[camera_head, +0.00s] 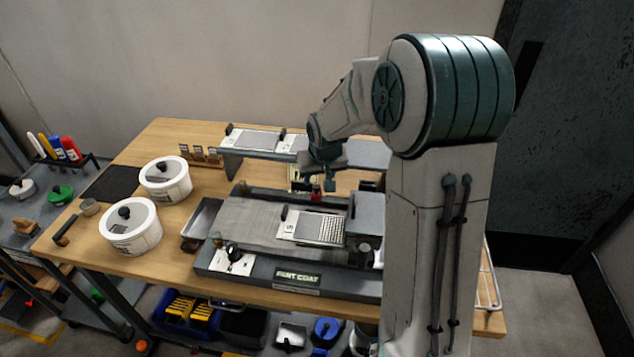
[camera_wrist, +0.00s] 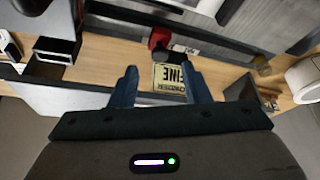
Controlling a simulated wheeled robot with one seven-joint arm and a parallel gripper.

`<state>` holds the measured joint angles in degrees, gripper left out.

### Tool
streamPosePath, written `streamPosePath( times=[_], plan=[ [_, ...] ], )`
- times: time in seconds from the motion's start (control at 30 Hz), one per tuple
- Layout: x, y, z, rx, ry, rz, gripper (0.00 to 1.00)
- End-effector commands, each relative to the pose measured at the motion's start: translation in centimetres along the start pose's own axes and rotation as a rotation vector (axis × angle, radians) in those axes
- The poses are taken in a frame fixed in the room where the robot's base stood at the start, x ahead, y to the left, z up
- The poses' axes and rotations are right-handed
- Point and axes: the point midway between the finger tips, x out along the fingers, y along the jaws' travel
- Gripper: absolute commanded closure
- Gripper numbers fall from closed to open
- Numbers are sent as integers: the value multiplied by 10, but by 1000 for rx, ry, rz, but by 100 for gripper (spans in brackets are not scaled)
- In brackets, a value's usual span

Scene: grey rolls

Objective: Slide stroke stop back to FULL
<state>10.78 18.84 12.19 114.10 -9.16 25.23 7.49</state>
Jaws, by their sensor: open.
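The coating machine (camera_head: 215,262) stands on the wooden bench, with a name plate on its front. A small red part (camera_head: 316,191) sits at its rear rail; it looks like the stroke stop, but I cannot be sure. A red part also shows in the wrist view (camera_wrist: 160,38), just beyond the fingertips. A cream plate reading FINE (camera_wrist: 169,78) lies between my fingers in that view. My gripper (camera_wrist: 158,82) is open and empty, its two blue fingers apart. In the head view, my gripper (camera_head: 328,180) hangs just behind the rear rail. No FULL mark is readable.
A raised shelf (camera_head: 252,154) stands behind the machine. My arm hides the machine's right end.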

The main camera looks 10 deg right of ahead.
Motion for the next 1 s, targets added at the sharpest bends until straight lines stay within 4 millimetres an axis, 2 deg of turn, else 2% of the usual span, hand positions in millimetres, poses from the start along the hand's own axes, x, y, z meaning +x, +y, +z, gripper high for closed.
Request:
streamPosePath(
  times=[0.1, 0.3, 0.67, 0.7, 0.83, 0.87, 1.0],
  plan=[
    [19, -1, 0, -1, -2, -1, 57],
    [38, 0, 0, 0, 0, 0, 57],
    [44, 0, 0, 0, 1, 0, 57],
    [44, 0, 0, 0, 1, 0, 60],
    [43, 0, 0, 0, 1, 0, 96],
    [43, 0, 0, 0, 1, 0, 100],
    [44, -1, 0, 0, 1, 0, 100]
  ],
)
